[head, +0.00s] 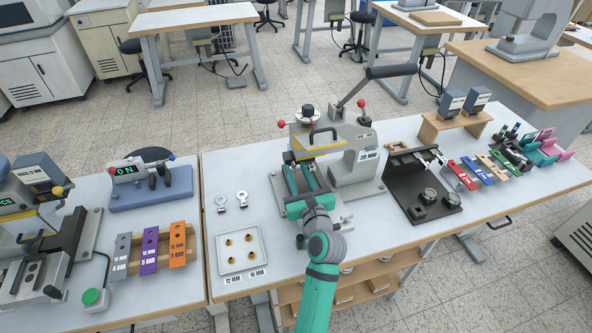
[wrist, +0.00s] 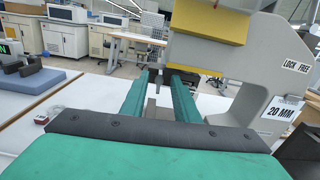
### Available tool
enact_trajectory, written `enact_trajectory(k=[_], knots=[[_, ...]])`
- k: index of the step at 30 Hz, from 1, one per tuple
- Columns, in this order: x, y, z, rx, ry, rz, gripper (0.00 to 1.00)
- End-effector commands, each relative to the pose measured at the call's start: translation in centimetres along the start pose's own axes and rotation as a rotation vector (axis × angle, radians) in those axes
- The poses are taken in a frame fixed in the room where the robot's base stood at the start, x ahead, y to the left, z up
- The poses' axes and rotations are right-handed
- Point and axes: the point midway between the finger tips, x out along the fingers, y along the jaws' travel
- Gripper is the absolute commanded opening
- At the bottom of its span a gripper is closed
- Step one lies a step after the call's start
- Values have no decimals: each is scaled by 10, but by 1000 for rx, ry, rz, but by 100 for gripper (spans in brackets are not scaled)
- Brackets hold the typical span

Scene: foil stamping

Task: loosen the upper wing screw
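The grey press (head: 360,155) stands at the middle of the table, with a yellow block (head: 318,146) at its front; in the wrist view this yellow block (wrist: 210,20) is at the upper right. My gripper (head: 301,168) reaches in low beneath the block. Its two teal fingers, also in the wrist view (wrist: 158,72), are parallel and apart. A small dark part (wrist: 187,75) shows under the block near the right fingertip. I cannot tell whether it is a wing screw, or whether anything is held. No wing screw can be clearly picked out; the press and my gripper may hide it.
The press bears "20 MM" (wrist: 281,110) and "LOCK FREE" (wrist: 296,66) labels. A lever (head: 390,72) rises behind it. A white tray (head: 240,247) with brass pieces lies to the left. A black fixture (head: 418,180) stands to the right.

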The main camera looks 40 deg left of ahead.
Motion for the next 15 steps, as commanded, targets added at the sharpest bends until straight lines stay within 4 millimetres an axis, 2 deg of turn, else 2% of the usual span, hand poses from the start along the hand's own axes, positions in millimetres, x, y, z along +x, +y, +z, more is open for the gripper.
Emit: enact_trajectory(k=[4, 12, 13, 15], knots=[[8, 1, 0, 0, 0, 1, 28], [10, 0, 0, 0, 0, 1, 28], [10, 0, 0, 0, 0, 1, 26], [9, 0, 0, 0, 0, 0, 9]])
